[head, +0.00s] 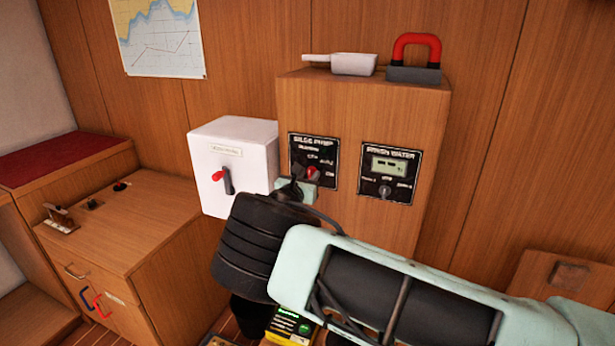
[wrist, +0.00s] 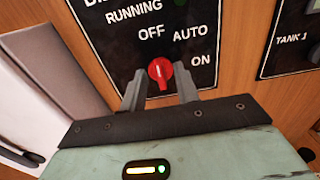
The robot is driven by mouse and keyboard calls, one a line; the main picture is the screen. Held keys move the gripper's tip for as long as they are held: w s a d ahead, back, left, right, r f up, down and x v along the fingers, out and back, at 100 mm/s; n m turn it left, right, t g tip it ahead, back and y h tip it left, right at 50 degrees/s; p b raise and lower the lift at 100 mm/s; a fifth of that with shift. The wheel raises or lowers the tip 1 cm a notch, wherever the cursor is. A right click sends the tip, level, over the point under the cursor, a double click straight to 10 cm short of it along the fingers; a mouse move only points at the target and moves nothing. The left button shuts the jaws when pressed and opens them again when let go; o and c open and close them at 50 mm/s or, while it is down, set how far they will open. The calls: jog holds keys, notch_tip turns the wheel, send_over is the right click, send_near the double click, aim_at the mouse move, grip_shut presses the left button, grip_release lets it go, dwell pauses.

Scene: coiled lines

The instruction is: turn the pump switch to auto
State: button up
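The bilge pump panel (head: 322,150) is a black plate on the front of a wooden cabinet. Its red pump switch (wrist: 160,72) also shows in the head view (head: 312,173), partly hidden by my gripper. In the wrist view the labels OFF, AUTO and ON run around the switch from top to right. The pale mark on the knob points up, roughly toward OFF. My gripper (wrist: 160,88) is open, with one grey finger on each side of the knob's lower part and small gaps visible. Whether either finger touches it, I cannot tell.
A second panel (head: 387,174) with a display and knob is to the right. A white box (head: 234,165) with a red-and-black lever stands close on the left. A scoop (head: 341,64) and a red-handled object (head: 416,58) lie on the cabinet top.

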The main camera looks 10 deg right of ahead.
grip_shut()
jog(key=shift+f+m+b, duration=0.15)
jog(key=shift+m+b, duration=0.15)
jog(key=shift+b, duration=0.15)
jog(key=m+b, duration=0.1)
jog(key=b, duration=0.1)
jog(key=m+b, duration=0.2)
jog(key=shift+f+m, duration=0.2)
jog(key=shift+m, duration=0.1)
jog(key=m+b, duration=0.3)
jog(key=b, duration=0.1)
jog(key=shift+s+d+b, duration=0.1)
jog(key=shift+b, duration=0.3)
jog(key=shift+r+m+b, duration=0.15)
jog(key=shift+m+b, duration=0.5)
jog(key=shift+m, duration=0.15)
jog(key=shift+r, duration=0.1)
grip_release()
